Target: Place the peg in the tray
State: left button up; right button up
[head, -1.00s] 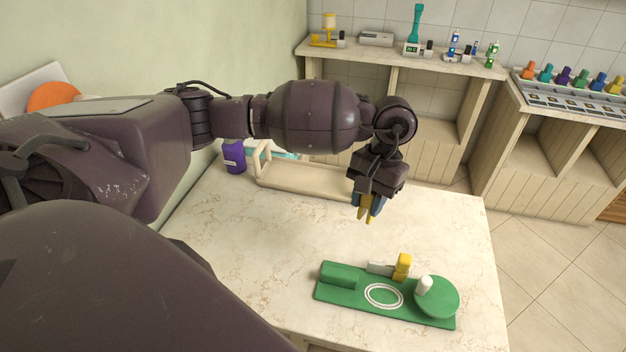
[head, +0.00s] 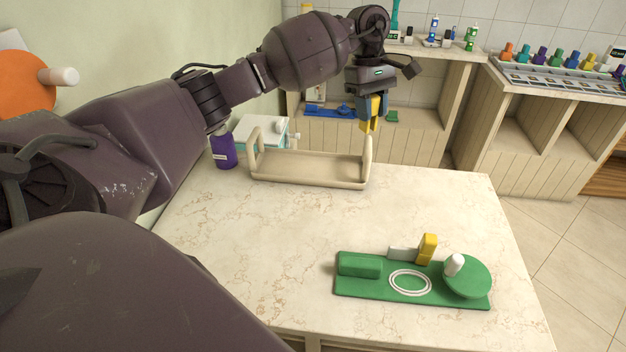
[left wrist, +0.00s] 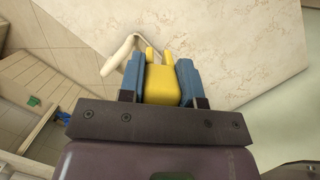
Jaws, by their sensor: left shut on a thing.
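The yellow peg (head: 369,116) is held between the blue fingers of my left gripper (head: 370,108), which is shut on it. In the left wrist view, the peg (left wrist: 162,86) sits between the fingers (left wrist: 160,80), with two prongs pointing away. The beige tray (head: 305,180) stands on the marble table, with a raised handle at each end. The gripper and peg appear in the picture just above the tray's right handle; how far above is hard to tell. Part of a tray handle (left wrist: 117,57) shows in the left wrist view. My right gripper is not in view.
A green board (head: 375,285) with a yellow block (head: 428,246) and a round green disc (head: 467,276) lies at the table's front. A purple bottle (head: 223,150) stands left of the tray. The table's middle is clear. Shelves with small items stand behind.

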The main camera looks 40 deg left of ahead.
pick_arm(q)
jog(key=w+a+f+n+t+b, duration=0.25)
jog(key=w+a+n+b, duration=0.35)
jog(key=a+n, duration=0.4)
send_over(340, 173)
jog(key=shift+n, duration=0.3)
notch_tip(340, 173, down, 17)
jog(key=shift+w+r, duration=0.1)
notch_tip(340, 173, down, 4)
jog(key=shift+r+b, duration=0.25)
jog(key=shift+b, duration=0.2)
jog(key=shift+f, duration=0.2)
jog(key=shift+r, duration=0.1)
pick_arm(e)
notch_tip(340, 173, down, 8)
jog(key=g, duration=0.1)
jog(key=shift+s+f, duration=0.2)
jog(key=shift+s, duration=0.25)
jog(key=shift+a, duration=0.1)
